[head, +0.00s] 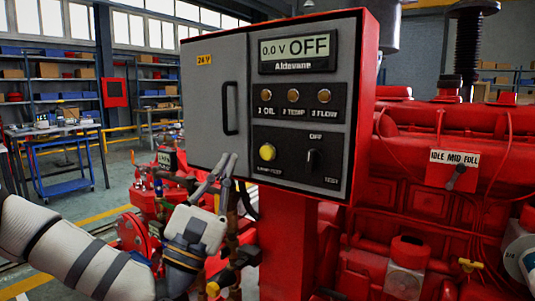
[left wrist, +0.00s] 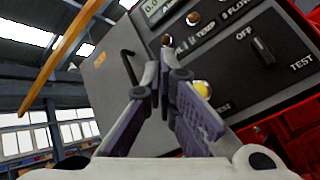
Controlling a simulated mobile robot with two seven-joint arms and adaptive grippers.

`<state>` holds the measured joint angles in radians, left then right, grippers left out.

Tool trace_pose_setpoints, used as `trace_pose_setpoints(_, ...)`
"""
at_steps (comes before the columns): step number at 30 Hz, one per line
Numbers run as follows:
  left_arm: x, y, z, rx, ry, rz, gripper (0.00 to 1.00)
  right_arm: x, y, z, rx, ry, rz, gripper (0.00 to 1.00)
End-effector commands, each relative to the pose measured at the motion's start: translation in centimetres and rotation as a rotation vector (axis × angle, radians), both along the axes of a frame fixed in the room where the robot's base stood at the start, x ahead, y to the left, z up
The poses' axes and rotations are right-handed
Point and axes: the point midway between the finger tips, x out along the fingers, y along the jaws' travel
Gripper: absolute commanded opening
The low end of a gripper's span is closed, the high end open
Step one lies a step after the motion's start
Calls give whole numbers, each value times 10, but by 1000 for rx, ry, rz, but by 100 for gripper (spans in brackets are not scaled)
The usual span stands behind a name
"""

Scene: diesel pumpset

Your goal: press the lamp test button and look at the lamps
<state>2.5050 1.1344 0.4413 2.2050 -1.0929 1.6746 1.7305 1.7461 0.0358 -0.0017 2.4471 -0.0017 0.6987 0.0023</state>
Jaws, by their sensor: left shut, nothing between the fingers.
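The control panel (head: 340,45) is a red box with a dark face. Its display (head: 295,50) reads "0.0 V OFF". Three round amber-brown lamps, OIL (head: 264,95), TEMP (head: 293,95) and FLOW (head: 324,96), sit in a row and look dull. The yellow lamp test button (head: 267,152) is below them at the left; it also shows in the left wrist view (left wrist: 202,89), partly behind a finger. My left gripper (head: 230,158) is shut and empty, left of the button, in front of the grey door. The wrist view shows its tips (left wrist: 165,60) apart from the button. My right gripper is out of view.
A black rotary switch (head: 312,160), marked OFF above, is right of the button. The grey door (head: 213,110) has a black handle (head: 230,108). The red engine (head: 450,150) with a speed lever (head: 455,172) stands at the right. Pipes and valves lie below my gripper.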

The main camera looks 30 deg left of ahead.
Motion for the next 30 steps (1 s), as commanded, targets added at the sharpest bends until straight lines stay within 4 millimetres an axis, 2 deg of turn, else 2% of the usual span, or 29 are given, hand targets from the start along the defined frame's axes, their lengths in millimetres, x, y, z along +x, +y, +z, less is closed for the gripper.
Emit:
trace_pose_setpoints(8,7,-1,-3,4,7,-1,0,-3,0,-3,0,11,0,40)
trace_pose_setpoints(21,69,-6,-7,4,9,0,0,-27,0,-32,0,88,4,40)
trace_pose_setpoints(30,88,-8,-2,4,5,1,0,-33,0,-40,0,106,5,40)
